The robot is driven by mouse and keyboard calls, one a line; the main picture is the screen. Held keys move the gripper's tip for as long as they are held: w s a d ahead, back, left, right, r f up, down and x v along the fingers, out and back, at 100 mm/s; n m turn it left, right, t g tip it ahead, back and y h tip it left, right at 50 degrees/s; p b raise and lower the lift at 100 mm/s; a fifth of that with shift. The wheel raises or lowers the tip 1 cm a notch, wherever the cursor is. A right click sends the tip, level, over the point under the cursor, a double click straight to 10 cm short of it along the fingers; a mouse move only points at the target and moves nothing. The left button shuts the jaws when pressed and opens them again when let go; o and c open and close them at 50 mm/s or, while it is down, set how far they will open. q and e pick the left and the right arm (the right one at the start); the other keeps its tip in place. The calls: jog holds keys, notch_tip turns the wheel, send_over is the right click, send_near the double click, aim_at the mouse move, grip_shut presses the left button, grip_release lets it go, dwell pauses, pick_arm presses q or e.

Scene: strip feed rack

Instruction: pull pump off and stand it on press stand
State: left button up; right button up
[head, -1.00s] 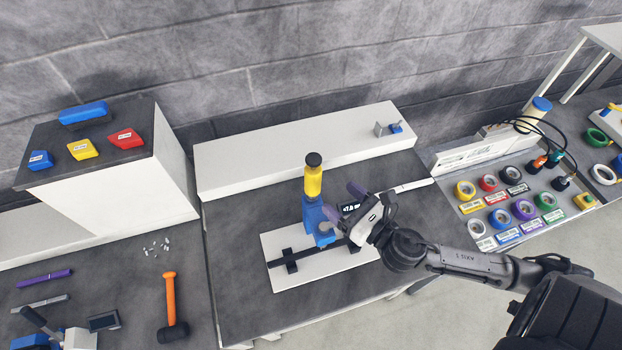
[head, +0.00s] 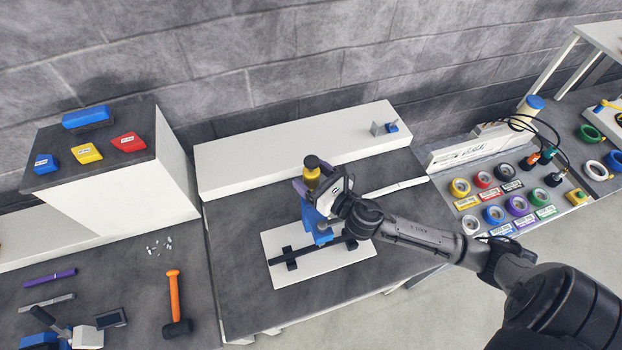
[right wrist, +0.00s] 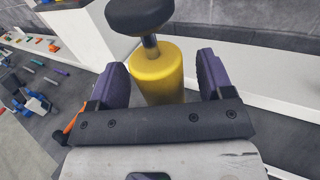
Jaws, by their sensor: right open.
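The pump is a yellow cylinder (head: 311,173) with a black knob (head: 312,161) on top. It stands upright on a blue body (head: 314,220) over a white base plate (head: 345,258). In the right wrist view the yellow cylinder (right wrist: 156,72) and black knob (right wrist: 139,14) are close up. My right gripper (right wrist: 161,72) is open, with one purple finger on each side of the cylinder; gaps show beside it. In the head view my gripper (head: 318,184) hides part of the pump's lower end. I cannot tell which thing is the press stand. My left gripper is out of view.
A long white ledge (head: 250,165) runs behind, with a small grey bracket (head: 377,129) on it. A black bar (head: 300,255) crosses the base plate. An orange-handled mallet (head: 174,300) lies left. Coloured rolls and labels fill the right-hand tray (head: 470,205). The dark table front is clear.

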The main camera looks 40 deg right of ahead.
jog(key=shift+w, duration=0.15)
jog(key=shift+c, duration=0.4)
jog(key=shift+c, duration=0.8)
jog(key=c, duration=1)
jog(key=shift+r, duration=0.1)
